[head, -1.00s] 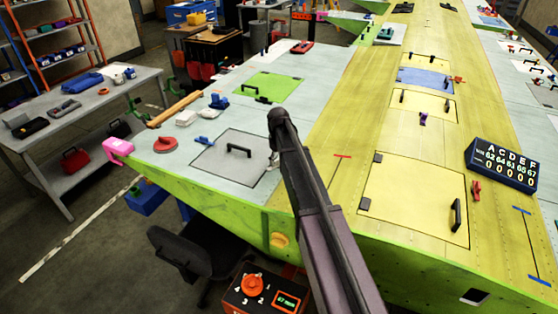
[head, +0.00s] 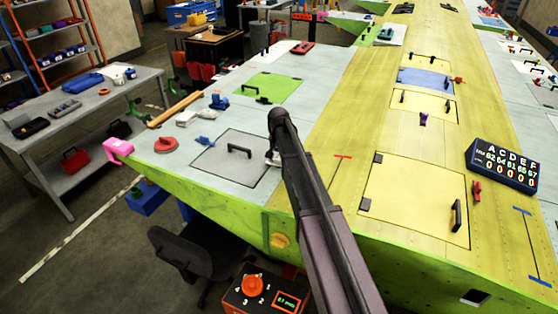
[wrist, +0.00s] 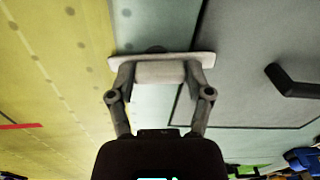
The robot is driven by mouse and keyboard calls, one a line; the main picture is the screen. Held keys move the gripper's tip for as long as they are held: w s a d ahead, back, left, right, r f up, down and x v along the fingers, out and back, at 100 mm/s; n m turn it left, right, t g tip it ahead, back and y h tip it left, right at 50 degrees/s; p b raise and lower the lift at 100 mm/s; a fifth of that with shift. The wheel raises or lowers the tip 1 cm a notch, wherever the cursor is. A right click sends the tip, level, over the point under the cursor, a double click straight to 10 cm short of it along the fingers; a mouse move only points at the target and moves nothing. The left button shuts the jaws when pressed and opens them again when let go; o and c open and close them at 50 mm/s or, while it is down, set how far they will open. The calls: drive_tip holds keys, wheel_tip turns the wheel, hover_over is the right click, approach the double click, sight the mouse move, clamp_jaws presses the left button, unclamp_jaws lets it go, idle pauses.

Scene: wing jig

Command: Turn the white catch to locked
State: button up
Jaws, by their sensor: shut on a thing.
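The white catch (wrist: 161,72) is a pale bar with a block below it, at the top middle of the wrist view. My gripper (wrist: 162,84) is shut on that block, with one finger on each side. The catch lies beside the edge of the grey hatch panel (wrist: 250,60), over the pale strip next to the yellow skin. In the head view, my arm hides most of the gripper, and only a small whitish part (head: 272,158) shows at the grey hatch's right corner. I cannot tell from these views which setting the catch is at.
The grey hatch's black handle (head: 239,149) stands up to the left of my arm. A blue clamp (head: 205,141) and a red round item (head: 165,145) lie further left. A yellow hatch (head: 415,200) is to the right.

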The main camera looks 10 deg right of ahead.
drive_tip(key=shift+m, duration=0.9)
drive_tip(key=o, duration=1.1)
drive_tip(key=shift+o, duration=0.2)
